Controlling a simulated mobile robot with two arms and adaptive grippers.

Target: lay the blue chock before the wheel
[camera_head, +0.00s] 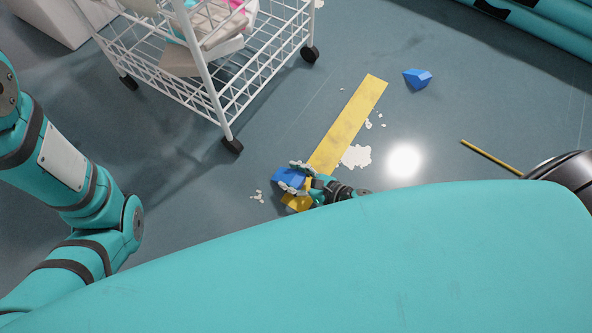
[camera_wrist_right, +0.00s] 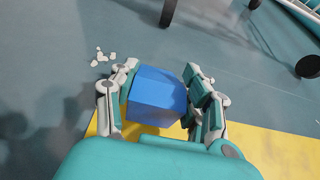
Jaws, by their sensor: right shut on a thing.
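A blue chock (camera_head: 287,178) is held in my right gripper (camera_head: 296,178), low over the near end of a yellow floor strip. In the right wrist view the chock (camera_wrist_right: 157,96) sits between the two fingers of the gripper (camera_wrist_right: 162,98), which are shut on it. Whether it touches the floor I cannot tell. A second blue chock (camera_head: 418,78) lies on the floor beyond the strip's far end. A white wire cart on dark wheels stands at the upper left; its nearest wheel (camera_head: 232,146) is up and left of my right gripper. My left gripper is out of view.
The cart's wire basket (camera_head: 262,75) holds several items. The yellow strip (camera_head: 348,122) runs up and right. White flakes (camera_head: 356,156) lie beside it, with a thin yellow stick (camera_head: 492,157) at right. Teal tubes (camera_head: 540,28) fill the top right corner. Floor between strip and cart is mostly clear.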

